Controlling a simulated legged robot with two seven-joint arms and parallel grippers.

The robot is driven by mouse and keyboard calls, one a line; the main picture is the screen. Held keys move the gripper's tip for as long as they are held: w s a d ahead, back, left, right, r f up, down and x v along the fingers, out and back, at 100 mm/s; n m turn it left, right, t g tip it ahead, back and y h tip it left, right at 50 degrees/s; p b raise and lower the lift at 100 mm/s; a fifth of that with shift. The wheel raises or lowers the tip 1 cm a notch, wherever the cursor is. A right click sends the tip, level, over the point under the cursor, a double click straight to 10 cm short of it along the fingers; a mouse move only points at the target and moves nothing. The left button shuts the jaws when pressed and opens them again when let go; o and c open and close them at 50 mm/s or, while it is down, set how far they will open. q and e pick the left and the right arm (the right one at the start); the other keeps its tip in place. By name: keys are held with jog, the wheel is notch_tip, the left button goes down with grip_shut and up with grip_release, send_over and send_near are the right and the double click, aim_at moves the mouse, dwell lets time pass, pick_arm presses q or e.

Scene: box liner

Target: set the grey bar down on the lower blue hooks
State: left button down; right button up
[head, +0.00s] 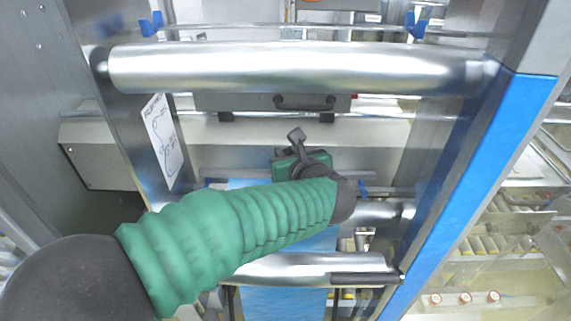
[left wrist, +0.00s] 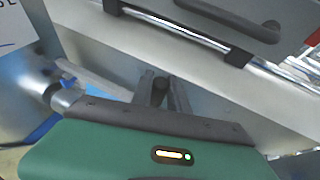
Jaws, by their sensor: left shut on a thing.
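My left gripper (head: 297,140) reaches in from the lower left on a green-sleeved arm. Its fingers also show in the left wrist view (left wrist: 161,90), shut on the grey bar (head: 235,173). The bar runs crosswise behind the gripper, and a short length of it shows in the left wrist view (left wrist: 97,78). The gripper body hides its middle. The lower blue hooks, left (head: 208,183) and right (head: 363,188), are close to the bar's ends. I cannot tell whether the bar touches them. My right gripper is not in view.
A large shiny roller (head: 300,68) spans the frame above the gripper. Upper blue hooks (head: 152,24) (head: 415,24) sit behind it. A blue-edged side post (head: 470,190) stands on the right, and a grey panel with a dark handle (head: 305,101) lies beyond. A lower roller (head: 300,267) is below the arm.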

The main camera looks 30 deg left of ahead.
pick_arm(q)
notch_tip(320, 180, down, 3)
jog(key=shift+w+f, duration=0.1)
jog(key=shift+w, duration=0.05)
jog(key=shift+w+a+f, duration=0.45)
jog(key=shift+a+f, duration=0.1)
jog(key=shift+f, duration=0.1)
jog(key=shift+s+a, duration=0.1)
jog(key=shift+a, duration=0.15)
jog(key=c, duration=1.3)
grip_release()
jog(key=shift+s+a, duration=0.2)
jog(key=shift+s, duration=0.1)
jog(key=shift+w+d+r, duration=0.1)
jog(key=shift+w+d, duration=0.05)
jog(key=shift+d, duration=0.45)
jog(key=b+v, duration=0.3)
jog(key=v, duration=0.8)
jog(key=shift+d+r, duration=0.2)
jog(key=shift+r, duration=0.05)
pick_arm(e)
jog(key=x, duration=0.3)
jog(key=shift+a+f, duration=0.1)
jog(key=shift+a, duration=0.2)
pick_arm(q)
jog(key=shift+d, duration=0.1)
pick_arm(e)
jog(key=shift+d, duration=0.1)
